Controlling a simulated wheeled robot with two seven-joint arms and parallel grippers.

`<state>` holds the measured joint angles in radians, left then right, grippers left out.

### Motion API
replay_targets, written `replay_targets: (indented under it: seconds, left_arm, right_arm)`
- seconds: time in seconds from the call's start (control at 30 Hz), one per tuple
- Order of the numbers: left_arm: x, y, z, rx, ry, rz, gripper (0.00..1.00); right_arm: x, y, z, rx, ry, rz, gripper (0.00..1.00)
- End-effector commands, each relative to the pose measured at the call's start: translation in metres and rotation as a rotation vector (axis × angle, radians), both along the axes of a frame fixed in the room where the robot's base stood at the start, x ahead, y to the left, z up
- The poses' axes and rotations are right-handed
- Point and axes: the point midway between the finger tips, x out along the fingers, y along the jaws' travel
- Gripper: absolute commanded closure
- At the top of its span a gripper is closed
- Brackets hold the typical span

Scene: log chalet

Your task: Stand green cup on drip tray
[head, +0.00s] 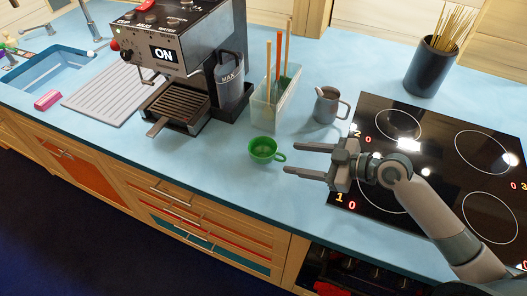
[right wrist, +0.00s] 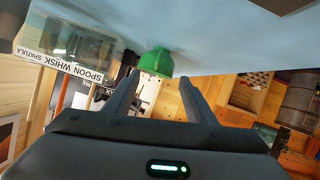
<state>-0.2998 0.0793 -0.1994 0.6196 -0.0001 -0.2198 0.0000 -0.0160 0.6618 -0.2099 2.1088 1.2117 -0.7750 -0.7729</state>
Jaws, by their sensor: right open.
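The green cup (head: 263,149) stands upright on the blue counter, its handle pointing right. My right gripper (head: 297,160) is open, a short way to the right of the cup, its fingers pointing left toward the handle. In the right wrist view the cup (right wrist: 157,61) shows beyond the two open fingers (right wrist: 160,92), apart from them. The slatted drip tray (head: 177,104) is at the front of the coffee machine (head: 178,50), left of and behind the cup. Nothing stands on it. My left gripper is not in view.
A clear utensil holder (head: 262,112) stands behind the cup, with a grey pitcher (head: 325,106) to its right. The cooktop (head: 440,150) lies under my right arm. The counter left of the cup is clear.

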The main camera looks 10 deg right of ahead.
Motion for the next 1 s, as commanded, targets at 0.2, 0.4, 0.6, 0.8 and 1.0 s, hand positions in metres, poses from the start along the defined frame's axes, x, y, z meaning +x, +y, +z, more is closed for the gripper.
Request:
replay_targets:
  seconds: [0.2, 0.4, 0.6, 0.8, 1.0]
  left_arm:
    - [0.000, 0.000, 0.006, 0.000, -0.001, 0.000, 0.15]
    - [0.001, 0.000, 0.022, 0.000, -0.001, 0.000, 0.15]
    - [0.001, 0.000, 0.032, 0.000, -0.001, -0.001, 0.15]
    - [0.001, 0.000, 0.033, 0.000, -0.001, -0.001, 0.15]
    - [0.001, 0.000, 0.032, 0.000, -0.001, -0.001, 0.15]
  right_arm:
    - [0.005, 0.003, 0.000, 0.003, 0.000, -0.001, 0.49]
    - [0.020, 0.013, -0.007, 0.004, 0.001, -0.002, 0.49]
    - [0.033, 0.026, -0.018, 0.002, 0.000, -0.001, 0.49]
    - [0.036, 0.031, -0.023, -0.001, 0.000, -0.001, 0.49]
    - [0.036, 0.031, -0.023, -0.001, 0.000, -0.001, 0.49]
